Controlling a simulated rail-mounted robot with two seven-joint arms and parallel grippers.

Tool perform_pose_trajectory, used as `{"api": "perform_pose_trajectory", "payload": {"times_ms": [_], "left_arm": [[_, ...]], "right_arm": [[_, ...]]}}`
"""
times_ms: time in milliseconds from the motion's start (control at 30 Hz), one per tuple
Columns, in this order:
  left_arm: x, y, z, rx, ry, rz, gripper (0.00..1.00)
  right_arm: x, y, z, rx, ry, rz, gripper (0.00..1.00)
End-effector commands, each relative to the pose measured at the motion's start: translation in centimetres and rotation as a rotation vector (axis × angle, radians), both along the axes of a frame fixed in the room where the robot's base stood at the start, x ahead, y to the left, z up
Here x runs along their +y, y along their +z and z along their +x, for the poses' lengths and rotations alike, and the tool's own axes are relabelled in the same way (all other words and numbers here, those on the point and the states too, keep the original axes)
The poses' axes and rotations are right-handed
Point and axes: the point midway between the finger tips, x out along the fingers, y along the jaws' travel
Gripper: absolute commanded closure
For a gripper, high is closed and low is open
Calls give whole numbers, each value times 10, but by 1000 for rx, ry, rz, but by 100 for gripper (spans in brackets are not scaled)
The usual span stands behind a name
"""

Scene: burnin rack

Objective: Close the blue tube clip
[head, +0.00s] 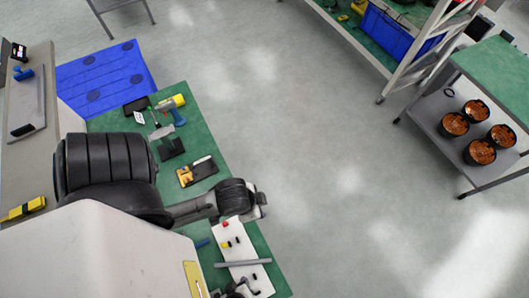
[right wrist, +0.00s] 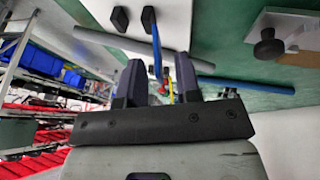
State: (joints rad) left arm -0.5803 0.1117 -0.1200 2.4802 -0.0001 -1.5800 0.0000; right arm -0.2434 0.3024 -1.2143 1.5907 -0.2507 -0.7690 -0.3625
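My right gripper (right wrist: 158,78) is open in the right wrist view, its two dark fingers spread apart with nothing visibly clamped. A narrow blue piece (right wrist: 156,48), which may be the blue tube clip, shows beyond and between the fingertips; I cannot tell whether they touch or whether it is open. In the head view my right arm reaches over the green bench, and its fingers are too small to make out. A short blue piece (head: 202,243) lies left of the white panel (head: 232,248) there. My left gripper is out of view.
A grey tube (head: 242,263) crosses the panel, near a red button (head: 226,225) and black parts. A drill (head: 173,108) and a yellow tool (head: 185,176) lie farther up the bench. The floor to the right is clear, up to a cart (head: 437,122) with copper-coloured reels.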

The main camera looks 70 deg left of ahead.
Motion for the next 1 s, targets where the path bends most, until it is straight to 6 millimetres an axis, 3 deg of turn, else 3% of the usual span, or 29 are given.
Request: {"api": "perform_pose_trajectory", "payload": {"times_ms": [333,667,1000], "left_arm": [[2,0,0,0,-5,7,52],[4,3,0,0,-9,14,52],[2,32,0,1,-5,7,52]], "right_arm": [[0,0,0,0,0,-1,100],[0,1,1,11,-1,-2,100],[0,6,13,185,-1,-18,100]]}}
